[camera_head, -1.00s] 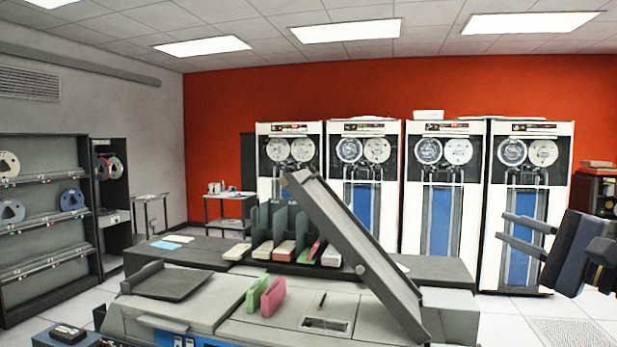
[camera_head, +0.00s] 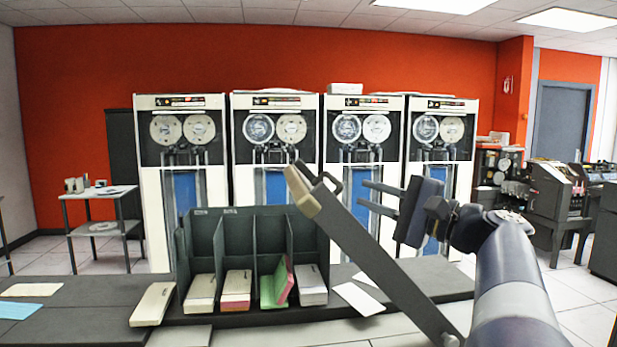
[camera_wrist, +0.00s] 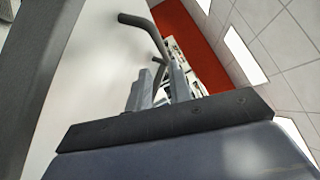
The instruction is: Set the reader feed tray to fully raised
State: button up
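The feed tray (camera_head: 375,250) is a long grey plate tilted up, its raised end at the upper left and its lower end at the bottom of the head view. A tan block sits on its raised end, and a dark curved handle (camera_head: 333,182) sticks out there. My gripper (camera_head: 362,194) is open, its two grey fingers pointing left toward the handle, with a gap visible between fingertips and handle. In the wrist view the fingers (camera_wrist: 160,88) are apart and empty. The dark handle (camera_wrist: 138,22) shows beyond them.
A dark rack (camera_head: 237,238) with several card decks stands behind the tray on a dark counter (camera_head: 75,310). A white deck (camera_head: 152,304) lies left of it. Tape drive cabinets (camera_head: 180,190) line the red wall. Other machines (camera_head: 555,205) stand at the right.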

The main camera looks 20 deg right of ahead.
aim_at(332, 180)
jog(key=p+x, duration=0.2)
jog(key=x, duration=0.7)
jog(key=shift+r, duration=0.2)
grip_shut()
